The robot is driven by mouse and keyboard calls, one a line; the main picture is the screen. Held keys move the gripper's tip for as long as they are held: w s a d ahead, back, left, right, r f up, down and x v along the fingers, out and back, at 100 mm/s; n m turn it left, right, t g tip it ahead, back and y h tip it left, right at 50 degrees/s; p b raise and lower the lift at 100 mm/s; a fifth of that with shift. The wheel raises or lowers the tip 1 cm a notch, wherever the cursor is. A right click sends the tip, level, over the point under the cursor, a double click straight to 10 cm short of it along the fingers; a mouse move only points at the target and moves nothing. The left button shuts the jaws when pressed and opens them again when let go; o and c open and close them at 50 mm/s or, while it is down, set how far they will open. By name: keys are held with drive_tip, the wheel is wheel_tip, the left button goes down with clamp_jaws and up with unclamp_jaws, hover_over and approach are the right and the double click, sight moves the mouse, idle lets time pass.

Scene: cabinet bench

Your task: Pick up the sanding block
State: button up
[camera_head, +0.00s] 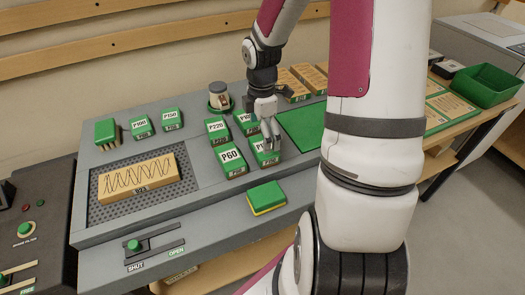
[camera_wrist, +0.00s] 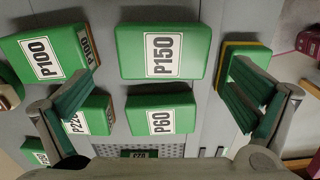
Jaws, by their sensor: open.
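My gripper (camera_head: 267,136) is open and empty, pointing down over a cluster of green blocks with white labels. In the wrist view its fingers (camera_wrist: 160,98) spread wide, with the P150 block (camera_wrist: 135,50) and the P60 block (camera_wrist: 150,115) showing between them. The P100 block (camera_wrist: 28,48) and the P220 block (camera_wrist: 95,112) are at left, the latter partly behind a finger. In the head view P60 (camera_head: 230,160) and P220 (camera_head: 217,128) stand left of my gripper. An unlabelled-looking green block with a yellow base (camera_head: 266,196) lies nearer the front edge; the right finger partly covers it in the wrist view (camera_wrist: 231,55).
A scribbled wooden board (camera_head: 138,187) lies on a perforated panel at left. Behind are a brush (camera_head: 106,131), more labelled blocks (camera_head: 171,118) and a round tool (camera_head: 219,97). A green mat (camera_head: 302,125) and a green bin (camera_head: 488,85) are at right. A SHUT/OPEN slider (camera_head: 135,245) sits in front.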

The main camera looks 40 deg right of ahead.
sight(255, 143)
drive_tip(key=shift+s+d+f+b, duration=0.1)
drive_tip(key=shift+s+f+b, duration=0.1)
drive_tip(key=shift+f, duration=1.15)
drive_tip(key=shift+s+d+f+b, duration=0.1)
drive_tip(key=shift+f+b, duration=0.05)
drive_tip(key=shift+f, duration=1.15)
drive_tip(key=c, duration=1.1)
